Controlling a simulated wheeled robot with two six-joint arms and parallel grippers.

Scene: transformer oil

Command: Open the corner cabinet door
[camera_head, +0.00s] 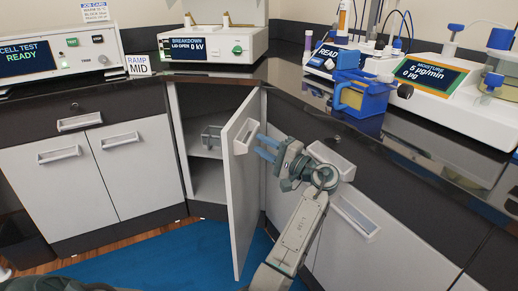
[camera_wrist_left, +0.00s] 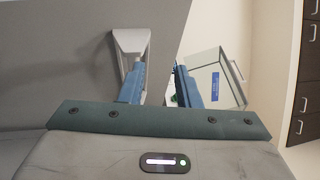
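The corner cabinet door (camera_head: 239,200) stands ajar, swung out from the corner cabinet (camera_head: 208,180), whose interior and shelf show to its left. The door's pale handle (camera_head: 244,136) is on its outer face, near the free edge; it also shows in the left wrist view (camera_wrist_left: 131,45). My left gripper (camera_head: 262,148) is at the outer face beside the handle, its blue fingers pointing at it. In the left wrist view its fingers (camera_wrist_left: 160,85) are apart, one overlapping the lower part of the handle. Whether they touch it I cannot tell. My right gripper is not in view.
Inside the cabinet a grey metal object (camera_head: 211,138) sits on the shelf. Closed cabinets with drawers (camera_head: 130,165) flank the corner. The dark countertop (camera_head: 290,75) above carries test instruments and a blue-yellow container (camera_head: 360,97). Blue floor (camera_head: 185,262) lies open in front of the left cabinets.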

